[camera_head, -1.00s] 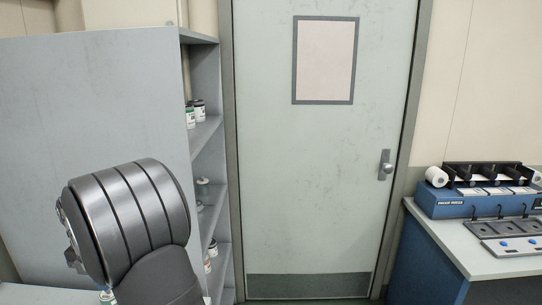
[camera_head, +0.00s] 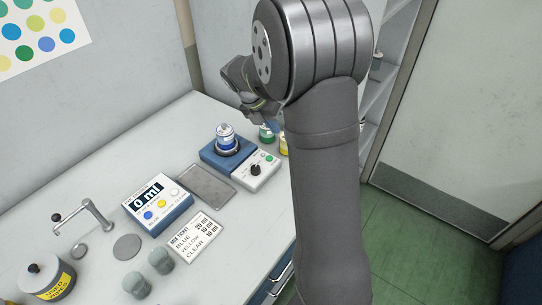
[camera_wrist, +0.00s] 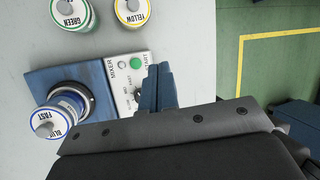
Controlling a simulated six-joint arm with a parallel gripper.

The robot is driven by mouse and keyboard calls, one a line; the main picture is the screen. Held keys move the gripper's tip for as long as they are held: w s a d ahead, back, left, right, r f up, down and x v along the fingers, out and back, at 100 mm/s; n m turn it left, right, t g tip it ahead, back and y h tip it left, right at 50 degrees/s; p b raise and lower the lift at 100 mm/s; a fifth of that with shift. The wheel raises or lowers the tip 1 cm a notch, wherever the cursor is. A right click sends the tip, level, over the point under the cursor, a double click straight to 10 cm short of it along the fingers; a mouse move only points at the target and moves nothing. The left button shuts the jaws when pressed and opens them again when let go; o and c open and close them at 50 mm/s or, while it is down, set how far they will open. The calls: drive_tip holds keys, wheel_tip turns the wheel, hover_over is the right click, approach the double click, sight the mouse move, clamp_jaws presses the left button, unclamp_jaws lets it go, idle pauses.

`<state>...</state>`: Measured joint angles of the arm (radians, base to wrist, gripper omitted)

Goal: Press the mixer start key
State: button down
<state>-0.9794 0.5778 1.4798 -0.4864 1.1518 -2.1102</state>
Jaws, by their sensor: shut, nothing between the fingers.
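The mixer (camera_head: 212,155) is a blue base on the bench with a pale control panel and a blue-labelled can (camera_head: 226,140) standing on it. It also shows in the wrist view (camera_wrist: 42,82). The panel carries a green start key (camera_wrist: 135,62), a small pale lamp (camera_wrist: 122,65) and a black knob (camera_head: 255,170). In the head view my wrist hides most of the gripper.
A green-labelled can (camera_wrist: 72,14) and a yellow-labelled can (camera_wrist: 132,12) stand close to the panel. A scale (camera_head: 160,203) reading 0 ml, a mix ticket (camera_head: 197,236), a tap (camera_head: 98,214) and a grey tray (camera_head: 206,186) lie further left. Green floor is right of the bench.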

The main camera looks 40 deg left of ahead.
sight(269, 158)
drive_tip(key=shift+s+a+f+n+t, duration=0.15)
drive_tip(key=shift+a+f+n+t, duration=0.2)
drive_tip(key=shift+n+t, duration=0.35)
drive_tip(key=shift+s+a+f+n+t, duration=0.15)
drive_tip(key=shift+a+f+n+t, duration=0.25)
drive_tip(key=shift+t, duration=0.5)
drive_tip(key=shift+s+a+f+n+t, duration=0.15)
drive_tip(key=shift+a+f+n+t, duration=0.1)
drive_tip(key=shift+n+t, duration=0.5)
drive_tip(key=shift+f, duration=4.45)
drive_tip(key=shift+f, duration=0.1)
drive_tip(key=shift+f, duration=0.3)
